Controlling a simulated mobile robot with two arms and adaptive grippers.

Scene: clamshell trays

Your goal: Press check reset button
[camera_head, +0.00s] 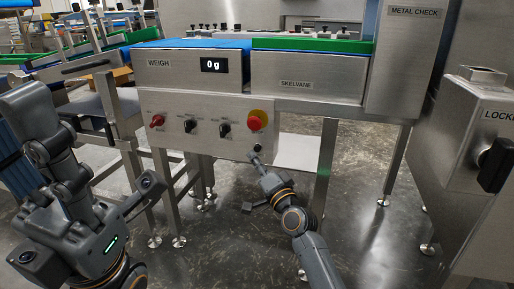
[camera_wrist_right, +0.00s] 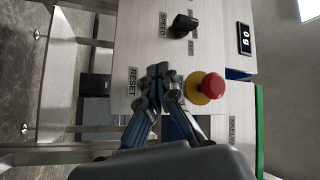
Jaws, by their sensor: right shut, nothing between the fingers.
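The small dark reset button (camera_head: 257,147) is on the lower right of the steel control panel, below the red emergency stop on its yellow base. My right gripper (camera_head: 254,157) is shut and empty, with its tips just below the button in the head view. In the right wrist view the shut fingertips (camera_wrist_right: 158,70) are beside the RESET label (camera_wrist_right: 132,82) and cover the button. I cannot tell whether they touch it. My left gripper (camera_head: 80,225) is at the lower left, away from the panel; its finger opening is unclear.
The red emergency stop (camera_head: 257,121) is close above the right fingertips. The weigh display (camera_head: 214,65) reads 0 g. A LOCK cabinet (camera_head: 480,140) stands at right. Metal legs and open floor are below.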

